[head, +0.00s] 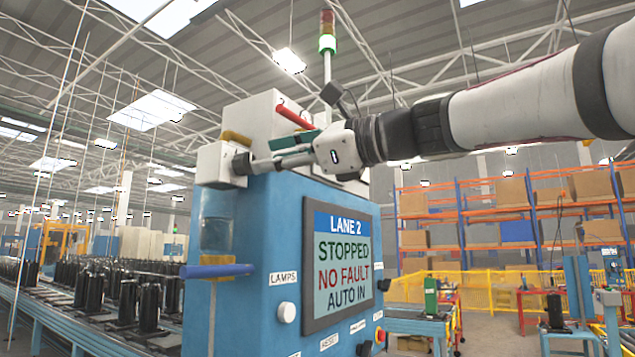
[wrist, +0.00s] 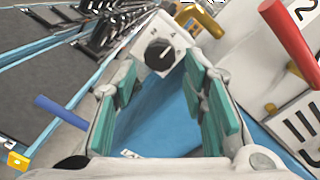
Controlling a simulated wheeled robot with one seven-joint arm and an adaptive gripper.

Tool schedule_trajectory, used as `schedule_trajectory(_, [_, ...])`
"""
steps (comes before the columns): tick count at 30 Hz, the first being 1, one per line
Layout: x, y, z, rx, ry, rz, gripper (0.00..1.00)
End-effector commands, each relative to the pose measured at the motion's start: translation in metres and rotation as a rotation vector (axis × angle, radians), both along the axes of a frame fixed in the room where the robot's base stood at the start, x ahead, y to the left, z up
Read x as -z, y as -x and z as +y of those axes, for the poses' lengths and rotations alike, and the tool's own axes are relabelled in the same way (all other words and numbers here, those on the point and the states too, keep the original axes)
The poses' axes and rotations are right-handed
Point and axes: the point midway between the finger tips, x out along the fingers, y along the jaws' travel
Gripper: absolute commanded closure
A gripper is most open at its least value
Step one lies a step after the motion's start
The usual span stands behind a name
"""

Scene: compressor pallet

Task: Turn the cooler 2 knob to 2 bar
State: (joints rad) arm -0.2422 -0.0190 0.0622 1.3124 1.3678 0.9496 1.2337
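A round black knob (head: 241,163) sits on the side of a small white box (head: 213,165) at the top left of the blue cabinet. In the wrist view the knob (wrist: 160,54) is on a white face with small dark marks, one like an A. I cannot read a bar scale or a cooler 2 label, and its pointer is unclear. My gripper (head: 262,163) reaches in from the right, its fingers close to the knob. In the wrist view my gripper (wrist: 160,75) is open, with teal pads either side and the knob beyond the gap. Contact is not visible.
The blue cabinet (head: 260,225) has a screen (head: 341,262) reading "LANE 2 STOPPED NO FAULT AUTO IN". A red lever (wrist: 290,38), a yellow handle (wrist: 198,20) and a blue bar (wrist: 60,112) stick out nearby. A conveyor with black parts (head: 91,290) runs at left.

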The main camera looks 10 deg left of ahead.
Motion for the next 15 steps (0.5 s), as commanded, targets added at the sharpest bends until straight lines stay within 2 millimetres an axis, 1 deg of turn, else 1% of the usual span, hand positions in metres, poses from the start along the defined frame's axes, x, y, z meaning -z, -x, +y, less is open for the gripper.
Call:
schedule_trajectory(1, [-0.001, -0.002, 0.009, -0.002, 0.001, 0.002, 0.61])
schedule_trajectory(3, [-0.001, -0.005, 0.019, -0.002, 0.001, 0.0, 0.61])
schedule_trajectory(6, [-0.001, -0.01, 0.031, -0.002, 0.002, -0.001, 0.61])
schedule_trajectory(10, [0.0, -0.014, 0.04, 0.0, 0.001, 0.0, 0.61])
schedule_trajectory(15, [0.0, -0.015, 0.042, 0.001, 0.0, -0.001, 0.61])
